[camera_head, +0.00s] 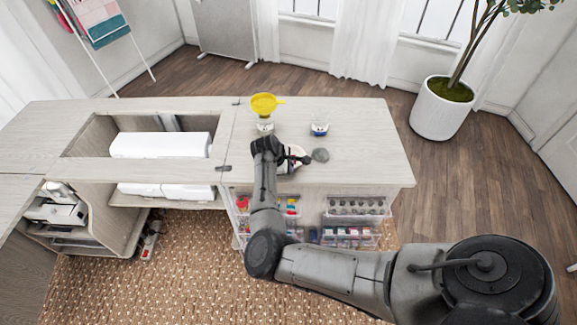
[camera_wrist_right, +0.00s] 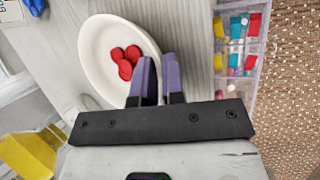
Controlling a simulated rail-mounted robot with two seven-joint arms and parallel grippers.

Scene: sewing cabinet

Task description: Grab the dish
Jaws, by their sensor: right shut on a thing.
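The white dish (camera_wrist_right: 92,45) lies on the cabinet top with several red round pieces (camera_wrist_right: 127,60) in it. In the head view the dish (camera_head: 290,165) is partly hidden by my right arm. My right gripper (camera_wrist_right: 158,68) is shut on the dish's rim, its two purple-grey fingers close together there. In the head view my right gripper (camera_head: 276,160) is over the cabinet top, its fingers hard to make out. My left gripper is in neither view.
A yellow bowl-like piece (camera_head: 264,103) stands behind the gripper. A small blue-and-white item (camera_head: 319,129) and a grey round item (camera_head: 320,155) are to the right. The cabinet top's (camera_head: 370,150) right part is clear. Clear boxes (camera_head: 356,206) sit below the front edge.

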